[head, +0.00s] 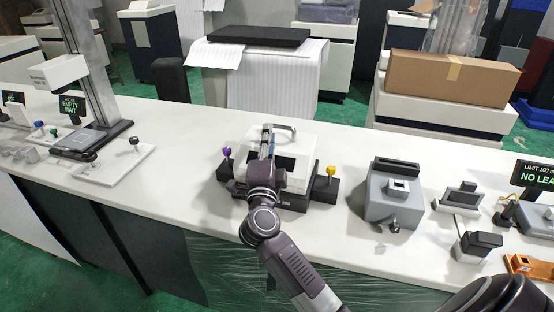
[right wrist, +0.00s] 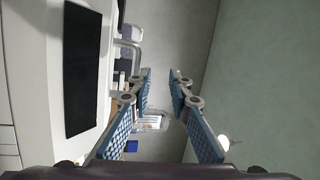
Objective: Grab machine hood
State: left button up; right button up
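The machine with the white hood (head: 300,142) stands mid-counter on a dark base. A silver bar handle (head: 285,127) shows at the hood's far edge. My right gripper (head: 267,138) is over the hood, close to the handle's left end. In the right wrist view the right gripper (right wrist: 160,72) is open, with a clear gap between its blue-padded fingers. A grey curved bar (right wrist: 128,44), apparently the handle, lies left of the fingers, not between them. Beside it is a white surface with a black panel (right wrist: 82,70). Contact cannot be told. My left gripper is not in view.
A purple knob (head: 226,152) and a yellow knob (head: 331,171) flank the machine. A grey device (head: 393,192) stands to its right, with smaller fixtures beyond. A stand with a metal column (head: 88,60) is at left. The counter (head: 185,150) is clear left of the machine.

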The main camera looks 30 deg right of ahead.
aim_at(281, 128)
jog(key=shift+d+f+m+g, duration=0.35)
jog(key=shift+d+m+g, duration=0.4)
jog(key=shift+m+g, duration=0.15)
jog(key=shift+d+f+m+g, duration=0.6)
jog(key=shift+m+g, duration=0.1)
jog(key=shift+g, duration=0.1)
jog(key=x, duration=0.7)
jog(key=shift+w+d+f, duration=0.2)
jog(key=shift+w+d, duration=0.05)
jog(key=shift+c, duration=0.3)
grip_shut()
jog(key=shift+r, duration=0.15)
